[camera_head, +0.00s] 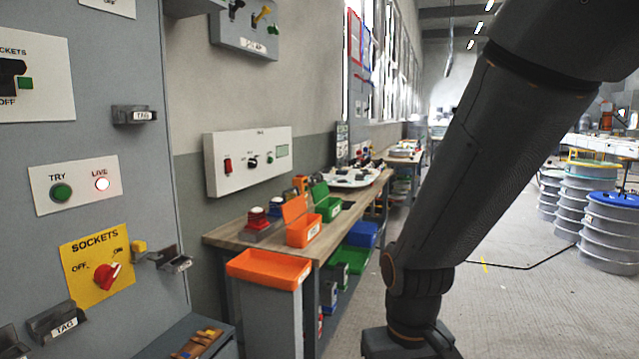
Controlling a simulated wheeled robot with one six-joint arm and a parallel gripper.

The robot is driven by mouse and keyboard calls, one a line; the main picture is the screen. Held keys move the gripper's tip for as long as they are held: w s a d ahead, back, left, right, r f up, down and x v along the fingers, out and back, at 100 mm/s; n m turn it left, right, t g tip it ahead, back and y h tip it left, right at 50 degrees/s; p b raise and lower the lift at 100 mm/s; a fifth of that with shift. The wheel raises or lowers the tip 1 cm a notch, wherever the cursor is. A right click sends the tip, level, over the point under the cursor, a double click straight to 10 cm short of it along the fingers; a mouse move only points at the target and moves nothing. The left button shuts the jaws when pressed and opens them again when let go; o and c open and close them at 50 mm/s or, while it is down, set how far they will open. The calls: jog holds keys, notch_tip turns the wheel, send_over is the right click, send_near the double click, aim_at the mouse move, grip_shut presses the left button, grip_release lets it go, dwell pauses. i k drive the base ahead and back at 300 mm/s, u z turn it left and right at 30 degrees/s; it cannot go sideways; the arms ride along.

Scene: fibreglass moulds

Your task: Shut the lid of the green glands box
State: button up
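A small green box (330,209) stands on the wooden workbench, behind an orange box. Its green lid (319,191) stands up, open, at the box's left side. A pale label shows on the green box's front, too small to read. My dark arm comes down from the top right to the bottom middle of the view, to the right of the bench. My gripper is not visible; the arm's lower end runs out of the bottom edge.
An orange box (303,232) with a raised lid stands in front of the green box. Red-topped items (257,218) sit to its left. An orange tray (268,268) stands before the bench (230,232). A grey switch panel fills the left. Floor right of the bench is partly clear.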

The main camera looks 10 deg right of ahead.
aim_at(318, 192)
jog(key=z, duration=0.2)
jog(key=i, duration=0.35)
jog(key=z, duration=0.8)
jog(key=i, duration=2.55)
jog(key=u, duration=0.9)
